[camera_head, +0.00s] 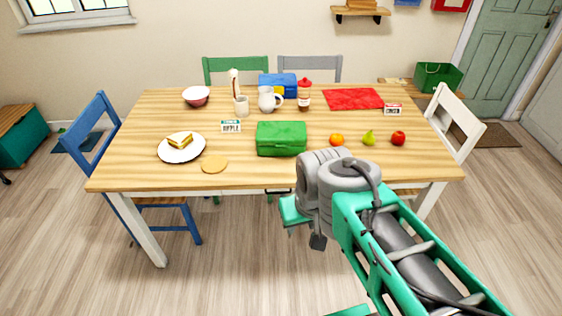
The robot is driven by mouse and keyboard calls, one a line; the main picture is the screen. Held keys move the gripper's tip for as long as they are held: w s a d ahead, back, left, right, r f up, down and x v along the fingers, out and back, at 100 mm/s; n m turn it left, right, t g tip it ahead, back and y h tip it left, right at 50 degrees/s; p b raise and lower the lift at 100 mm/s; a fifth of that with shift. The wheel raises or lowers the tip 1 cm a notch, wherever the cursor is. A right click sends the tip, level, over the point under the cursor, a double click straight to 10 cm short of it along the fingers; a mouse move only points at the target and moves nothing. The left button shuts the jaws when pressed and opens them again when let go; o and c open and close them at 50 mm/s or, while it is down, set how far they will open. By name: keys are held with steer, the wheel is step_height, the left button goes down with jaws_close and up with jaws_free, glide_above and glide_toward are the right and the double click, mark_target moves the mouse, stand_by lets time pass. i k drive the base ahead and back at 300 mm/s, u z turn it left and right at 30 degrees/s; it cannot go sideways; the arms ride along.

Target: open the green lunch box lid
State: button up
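The green lunch box (281,139) sits on the wooden table near the middle of its front half. Its lid looks closed. My arm reaches in from the lower right, and its wrist is in front of the table's front edge, below and right of the green lunch box. My gripper (294,211) shows only in part at the left of the wrist, apart from the box. Its fingers are not clear from this angle, so I cannot tell whether it is open or shut.
An orange (336,140), a pear (369,138) and an apple (398,138) stand right of the box. A plate (171,156) with a sandwich and a round tan coaster (214,165) lie left. A blue lunch box (270,84), a pitcher (266,101) and a jar (304,99) stand behind.

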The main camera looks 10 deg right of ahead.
mark_target(279, 133)
steer(key=k, duration=0.2)
steer(key=u, duration=1.25)
steer(key=i, duration=0.5)
